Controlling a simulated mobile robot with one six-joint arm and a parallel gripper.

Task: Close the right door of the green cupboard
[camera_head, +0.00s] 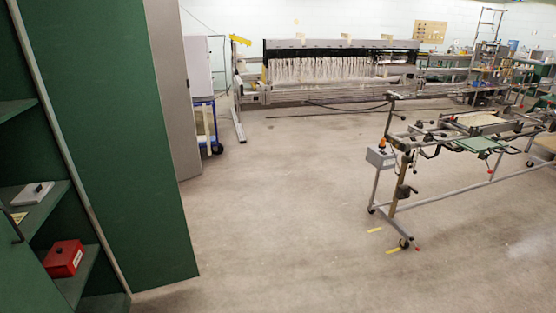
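The green cupboard (30,260) fills the left side of the head view, cut off by the picture's edge. Its shelves are exposed, so it stands open at this side. A tall flat green panel (110,130), which looks like the right door swung open, stands to the right of the shelves beyond a pale vertical strip. Its top is out of view, and I cannot tell its exact angle. No handle shows on it. My gripper is not in view.
A white-grey box (32,193) and a red box (64,258) sit on the shelves. A grey panel (173,85) stands behind the green one. Bare floor (270,210) lies to the right. A wheeled metal frame (400,190) stands at right, a loom (330,70) at the back.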

